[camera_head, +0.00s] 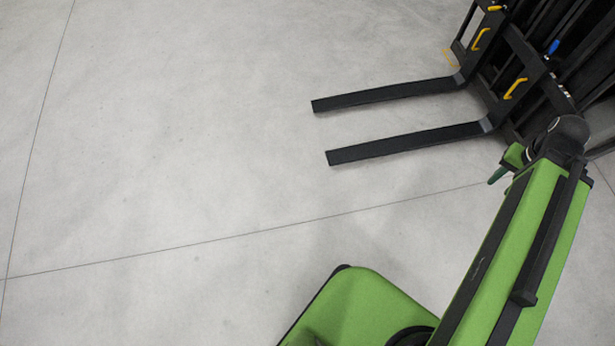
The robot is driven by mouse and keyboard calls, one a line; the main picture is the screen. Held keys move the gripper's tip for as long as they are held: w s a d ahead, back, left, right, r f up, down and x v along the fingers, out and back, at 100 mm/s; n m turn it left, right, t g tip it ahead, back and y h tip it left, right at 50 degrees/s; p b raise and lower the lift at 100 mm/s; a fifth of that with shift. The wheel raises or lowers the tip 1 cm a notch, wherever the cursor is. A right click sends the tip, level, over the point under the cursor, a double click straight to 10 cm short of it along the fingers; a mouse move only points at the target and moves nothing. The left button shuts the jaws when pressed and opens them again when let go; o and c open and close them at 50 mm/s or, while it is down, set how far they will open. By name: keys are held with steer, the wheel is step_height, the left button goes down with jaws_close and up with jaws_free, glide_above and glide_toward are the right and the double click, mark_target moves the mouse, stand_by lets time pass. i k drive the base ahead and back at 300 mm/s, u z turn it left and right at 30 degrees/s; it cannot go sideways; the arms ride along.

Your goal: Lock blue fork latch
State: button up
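The blue fork latch (553,47) is a small blue handle on the dark forklift carriage at the upper right. It appears tilted, and its seat is too small to make out. My gripper (496,176) shows only in part at the far end of my green arm, below the carriage and to the lower left of the blue latch. A dark green finger-like tip points down and left there. The rest of the gripper is hidden behind the arm's end joint. It appears apart from the latch, and I cannot tell whether it is open.
Two black forks, an upper one (385,94) and a lower one (405,143), stick out leftward from the carriage. Two yellow handles (481,39) (515,88) sit on the carriage. The grey floor (170,150) at left is clear.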

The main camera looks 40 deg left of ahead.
mark_target(552, 48)
steer(key=z, duration=0.15)
steer(key=k, duration=0.65)
steer(key=u, duration=1.25)
steer(key=i, duration=1)
steer(key=z, duration=3.3)
steer(key=i, duration=2.15)
